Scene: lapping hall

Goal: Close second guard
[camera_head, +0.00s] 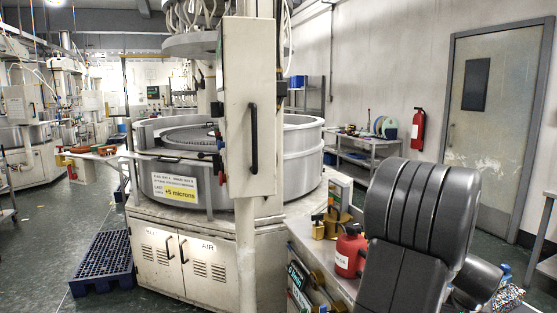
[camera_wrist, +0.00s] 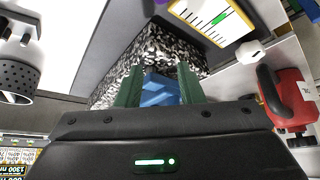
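The nearest lapping machine (camera_head: 210,245) stands left of centre in the head view. A grey curved wall (camera_head: 302,145) rings its round plate (camera_head: 185,137), high at the right and lower at the front left. I cannot tell which part is the second guard. A tall pale cabinet (camera_head: 250,110) with a black vertical handle (camera_head: 253,137) hides part of the ring. My gripper (camera_wrist: 160,76) shows in the wrist view with two green fingers apart. No guard is recognisable there.
A cart at the lower right carries a red canister (camera_head: 349,254) and brass weights (camera_head: 330,222). A blue pallet (camera_head: 102,262) lies on the floor at left. A shelf table (camera_head: 365,145), fire extinguisher (camera_head: 417,130) and door (camera_head: 490,125) line the back right. Floor shows before the door.

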